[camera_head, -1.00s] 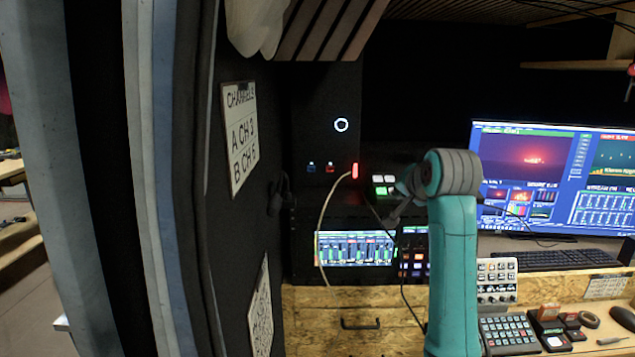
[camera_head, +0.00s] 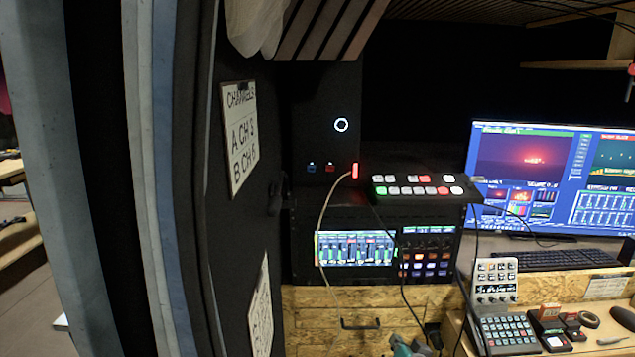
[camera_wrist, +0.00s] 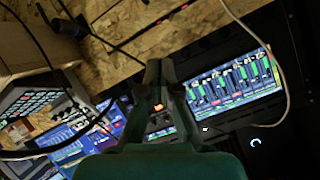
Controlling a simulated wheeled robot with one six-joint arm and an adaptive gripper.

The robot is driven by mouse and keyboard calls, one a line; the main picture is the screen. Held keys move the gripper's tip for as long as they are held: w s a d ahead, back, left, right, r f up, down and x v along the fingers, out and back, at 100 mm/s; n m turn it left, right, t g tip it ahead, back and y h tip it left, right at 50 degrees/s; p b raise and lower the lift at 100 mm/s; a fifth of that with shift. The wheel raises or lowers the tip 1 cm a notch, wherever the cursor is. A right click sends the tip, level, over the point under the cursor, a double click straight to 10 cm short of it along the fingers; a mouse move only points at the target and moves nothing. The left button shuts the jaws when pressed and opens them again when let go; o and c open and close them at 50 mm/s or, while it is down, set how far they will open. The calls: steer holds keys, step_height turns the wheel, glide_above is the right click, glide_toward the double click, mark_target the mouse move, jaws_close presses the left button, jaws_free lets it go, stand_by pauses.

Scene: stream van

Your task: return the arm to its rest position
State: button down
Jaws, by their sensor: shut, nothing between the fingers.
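My gripper (camera_wrist: 159,68) shows in the wrist view with its two dark fingers together and nothing between them. Behind it in that view are the lit mixer screen (camera_wrist: 235,85) and the wooden drawer front (camera_wrist: 150,40), apart from the fingers as far as I can tell. In the head view only a small teal piece of my arm (camera_head: 402,348) shows at the bottom edge. The gripper itself is out of that view.
A button switcher (camera_head: 420,187) stands on the rack above the mixer screen (camera_head: 355,248). A cream cable (camera_head: 326,215) and black cables hang in front. A keypad (camera_head: 508,333) and small devices lie on the desk at right. A dark panel with signs (camera_head: 238,135) stands at left.

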steer(key=s+f+n, duration=0.1)
steer(key=s+f, duration=0.3)
steer(key=s, duration=0.5)
steer(key=s+f+n, duration=0.1)
steer(key=s+f, duration=0.4)
steer(key=s, duration=0.4)
steer(key=s+f, duration=0.4)
steer(key=s, duration=0.6)
steer(key=s+r+n+t, duration=0.1)
steer(key=s+r, duration=0.3)
steer(key=s, duration=0.8)
steer(key=s+r+n, duration=0.2)
steer(key=s+r, duration=0.3)
steer(key=s, duration=0.8)
steer(key=shift+s+r+t, duration=0.15)
steer(key=shift+r+t, duration=0.05)
steer(key=shift+t, duration=0.2)
